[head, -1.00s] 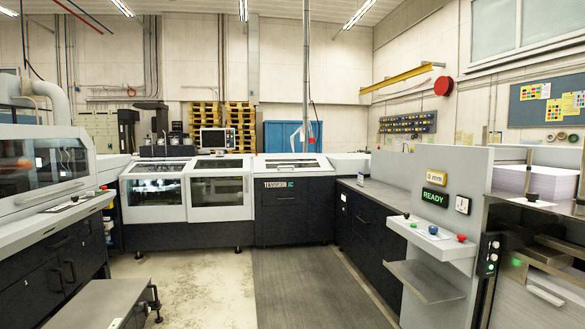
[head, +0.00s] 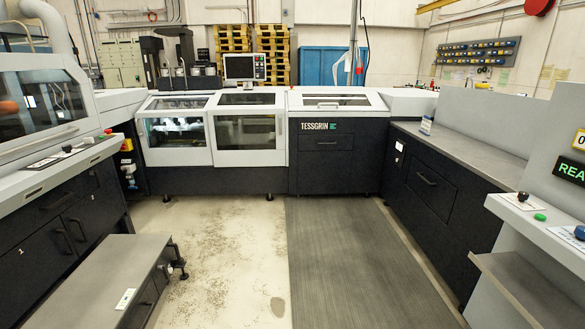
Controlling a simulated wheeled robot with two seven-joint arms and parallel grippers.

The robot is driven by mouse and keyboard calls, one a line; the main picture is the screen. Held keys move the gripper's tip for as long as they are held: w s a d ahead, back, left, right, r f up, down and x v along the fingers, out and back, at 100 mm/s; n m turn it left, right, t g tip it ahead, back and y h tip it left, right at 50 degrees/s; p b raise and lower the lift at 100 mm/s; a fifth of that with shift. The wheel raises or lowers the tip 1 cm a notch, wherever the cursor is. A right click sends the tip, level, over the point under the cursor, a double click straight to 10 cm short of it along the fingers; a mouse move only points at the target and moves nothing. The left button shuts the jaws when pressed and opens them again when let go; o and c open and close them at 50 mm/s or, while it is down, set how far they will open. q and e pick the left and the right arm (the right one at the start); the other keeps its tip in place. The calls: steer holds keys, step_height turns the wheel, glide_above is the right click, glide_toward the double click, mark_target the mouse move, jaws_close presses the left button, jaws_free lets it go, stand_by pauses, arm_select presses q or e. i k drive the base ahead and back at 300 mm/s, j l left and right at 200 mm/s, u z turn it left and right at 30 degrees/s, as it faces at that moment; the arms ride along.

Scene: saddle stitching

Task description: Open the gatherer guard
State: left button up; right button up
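No label in view tells which cover is the gatherer guard. On the machine across the back, two white-framed window guards, a left one (head: 175,132) and a right one (head: 247,132), stand side by side and look shut. A vertical handle shows at the right one's right edge. To their right is a closed white lid (head: 336,101) above the dark TESSGRIN cabinet (head: 336,160). At the left, another machine has a large sloping clear guard (head: 40,100) with a long bar handle, also down. Neither of my grippers is in view.
A low grey bench (head: 100,275) stands at the front left. A grey floor mat (head: 350,260) and bare concrete (head: 225,240) leave free room ahead. A long counter (head: 460,148) and a control console with buttons (head: 540,220) bound the right side.

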mark_target(349, 101)
steer(key=i+z, duration=0.1)
steer(key=i, duration=0.4)
steer(key=i+z, duration=0.1)
steer(key=i, duration=0.4)
steer(key=i+z, duration=0.1)
steer(key=i, duration=0.4)
steer(key=i+j+z, duration=0.1)
steer(key=i, duration=0.45)
steer(key=i+j+z, duration=0.15)
steer(key=i, duration=0.35)
steer(key=i+j+z, duration=0.1)
steer(key=i, duration=0.4)
steer(key=i+j+z, duration=0.1)
steer(key=i+j, duration=0.15)
steer(key=i, duration=0.2)
